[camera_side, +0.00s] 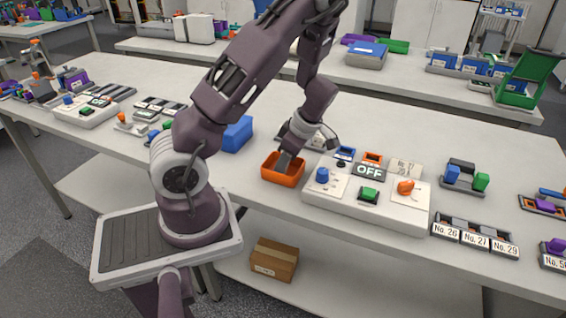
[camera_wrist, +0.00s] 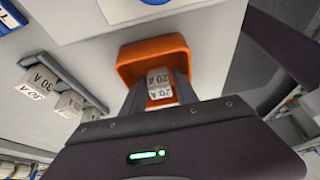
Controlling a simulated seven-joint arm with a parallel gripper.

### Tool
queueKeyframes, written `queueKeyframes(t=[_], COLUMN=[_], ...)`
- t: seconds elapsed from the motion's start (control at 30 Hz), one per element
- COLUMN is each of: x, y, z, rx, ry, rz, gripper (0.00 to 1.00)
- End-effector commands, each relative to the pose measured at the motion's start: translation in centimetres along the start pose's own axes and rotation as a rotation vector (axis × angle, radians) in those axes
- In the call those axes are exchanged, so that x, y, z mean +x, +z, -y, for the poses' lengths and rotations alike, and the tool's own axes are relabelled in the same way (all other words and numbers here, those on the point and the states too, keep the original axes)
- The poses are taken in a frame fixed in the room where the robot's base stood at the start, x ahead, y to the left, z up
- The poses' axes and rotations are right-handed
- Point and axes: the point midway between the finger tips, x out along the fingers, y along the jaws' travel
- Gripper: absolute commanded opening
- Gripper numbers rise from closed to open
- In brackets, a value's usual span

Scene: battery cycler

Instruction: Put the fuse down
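A grey-white fuse marked 20 A (camera_wrist: 159,83) sits between the two fingertips of my gripper (camera_wrist: 161,88) in the wrist view. The fingers touch its sides, so the gripper looks shut on it. The fuse is over or inside the small orange bin (camera_wrist: 150,50); I cannot tell whether it touches the floor of the bin. In the side view, my gripper (camera_side: 287,162) points down into the orange bin (camera_side: 283,180), and its fingertips and the fuse are hidden there.
A grey rack (camera_wrist: 62,72) with several fuses, some marked 30 A, lies beside the bin. The white cycler panel (camera_side: 366,204) with an OFF display (camera_side: 369,171) stands right of the bin. A blue bin (camera_side: 237,134) is behind left. Bare table lies left of the orange bin.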

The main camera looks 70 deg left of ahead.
Motion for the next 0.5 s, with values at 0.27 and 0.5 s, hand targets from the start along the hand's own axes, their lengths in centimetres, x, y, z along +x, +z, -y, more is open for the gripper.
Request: queueKeyframes(t=[0.27,0.5], x=[-0.1,-5.2], y=[0.0,0.1], z=[0.0,-0.2], rx=[0.0,0.004], ry=[0.001,0.01], rz=[0.001,0.004], gripper=[0.36,0.36])
